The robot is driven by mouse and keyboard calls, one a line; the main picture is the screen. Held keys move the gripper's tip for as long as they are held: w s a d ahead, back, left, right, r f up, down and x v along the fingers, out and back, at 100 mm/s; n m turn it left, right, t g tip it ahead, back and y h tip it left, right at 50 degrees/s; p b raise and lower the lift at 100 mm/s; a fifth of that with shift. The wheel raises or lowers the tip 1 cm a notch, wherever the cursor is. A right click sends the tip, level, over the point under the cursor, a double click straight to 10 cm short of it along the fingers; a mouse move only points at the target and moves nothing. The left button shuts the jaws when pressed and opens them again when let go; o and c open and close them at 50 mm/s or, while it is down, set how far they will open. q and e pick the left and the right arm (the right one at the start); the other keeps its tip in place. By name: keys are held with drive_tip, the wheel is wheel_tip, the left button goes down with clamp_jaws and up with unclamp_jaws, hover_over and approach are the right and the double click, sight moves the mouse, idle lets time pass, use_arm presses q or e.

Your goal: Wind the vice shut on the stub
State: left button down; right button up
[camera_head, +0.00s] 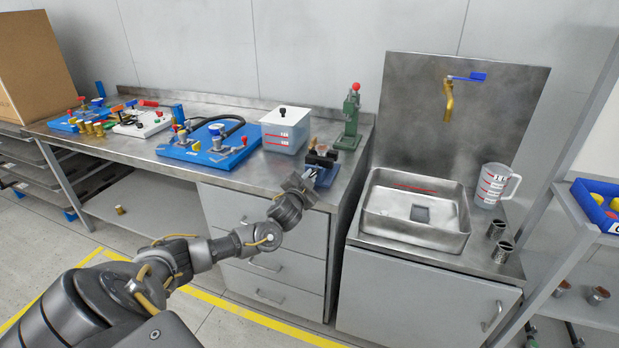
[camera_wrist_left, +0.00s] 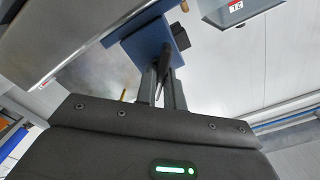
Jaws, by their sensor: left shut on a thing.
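The blue vice (camera_head: 328,172) stands at the front right edge of the steel bench, and its blue body shows in the left wrist view (camera_wrist_left: 143,47). A small copper-brown piece (camera_head: 313,142), perhaps the stub, shows at the top of the vice. I cannot tell how closely the jaws meet it. My left gripper (camera_head: 310,174) is at the front of the vice. In the left wrist view its two fingers (camera_wrist_left: 163,82) are shut on the dark vice handle (camera_wrist_left: 171,58). The handle is largely hidden in the head view. My right gripper is out of view.
A green press with a red knob (camera_head: 350,118) stands behind the vice. A white container (camera_head: 286,130) and a blue pump board (camera_head: 208,144) stand to its left. Right of a gap are a steel sink (camera_head: 415,238) and a measuring jug (camera_head: 492,186). Drawers lie below the bench.

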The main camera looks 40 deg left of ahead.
use_arm(q)
drive_tip(key=c, duration=1.5)
unclamp_jaws()
drive_tip(key=shift+s, duration=0.1)
drive_tip(key=b+v, duration=0.1)
drive_tip(key=v, duration=0.9)
drive_tip(key=shift+s, duration=0.25)
drive_tip(key=shift+d, duration=0.15)
